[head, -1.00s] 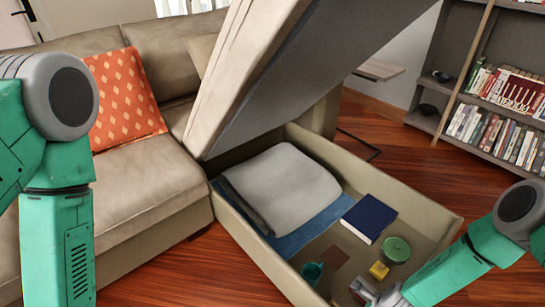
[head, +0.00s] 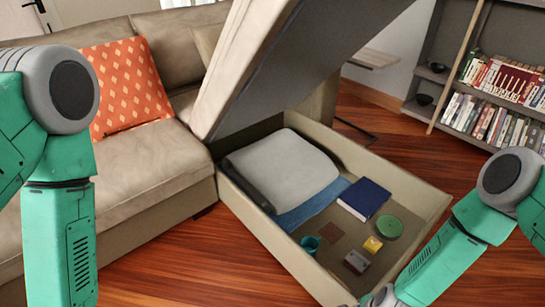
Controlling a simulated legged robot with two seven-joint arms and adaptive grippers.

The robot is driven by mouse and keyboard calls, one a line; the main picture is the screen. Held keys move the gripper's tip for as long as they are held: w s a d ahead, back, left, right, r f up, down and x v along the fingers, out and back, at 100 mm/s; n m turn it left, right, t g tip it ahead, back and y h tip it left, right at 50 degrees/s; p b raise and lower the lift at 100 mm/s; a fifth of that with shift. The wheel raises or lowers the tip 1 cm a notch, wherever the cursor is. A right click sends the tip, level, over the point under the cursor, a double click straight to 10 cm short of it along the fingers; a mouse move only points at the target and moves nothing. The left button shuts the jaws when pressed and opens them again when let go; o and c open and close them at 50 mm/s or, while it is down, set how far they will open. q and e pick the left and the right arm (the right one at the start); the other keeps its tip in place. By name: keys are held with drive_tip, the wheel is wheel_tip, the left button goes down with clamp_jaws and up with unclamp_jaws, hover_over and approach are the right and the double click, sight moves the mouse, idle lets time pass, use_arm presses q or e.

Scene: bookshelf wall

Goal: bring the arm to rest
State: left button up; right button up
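My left arm (head: 60,190) stands at the left edge with its forearm hanging down out of the picture; its gripper is not in view. My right arm (head: 450,255) reaches in from the right and slopes down to the left. Its wrist end (head: 380,296) is at the bottom edge, by the near right side of the storage box (head: 262,240). The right fingers are cut off or too unclear to read. Nothing is seen held.
A lifted seat lid (head: 240,55) slants above the box. Inside lie a grey folded blanket (head: 285,165), blue book (head: 364,198), green round tin (head: 389,228), yellow block (head: 373,244), teal cup (head: 310,243) and small grey-red item (head: 356,262). A bookshelf (head: 490,80) stands at right.

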drive_tip(key=s+d+r+n+g, duration=0.1)
drive_tip(key=s+d+r+n, duration=0.1)
drive_tip(key=s+r+n, duration=0.5)
drive_tip(key=s+d+r+n+h+p, duration=0.1)
drive_tip(key=s+d+r+n, duration=0.1)
drive_tip(key=s+r+n, duration=0.5)
wheel_tip(320, 180, up, 4)
drive_tip(key=n, duration=0.7)
drive_tip(key=shift+s+d+n+g, duration=0.3)
drive_tip(key=shift+d+n+g, duration=0.05)
drive_tip(key=shift+n+g, duration=0.05)
drive_tip(key=shift+w+f, duration=0.1)
drive_tip(key=shift+f, duration=0.05)
clamp_jaws()
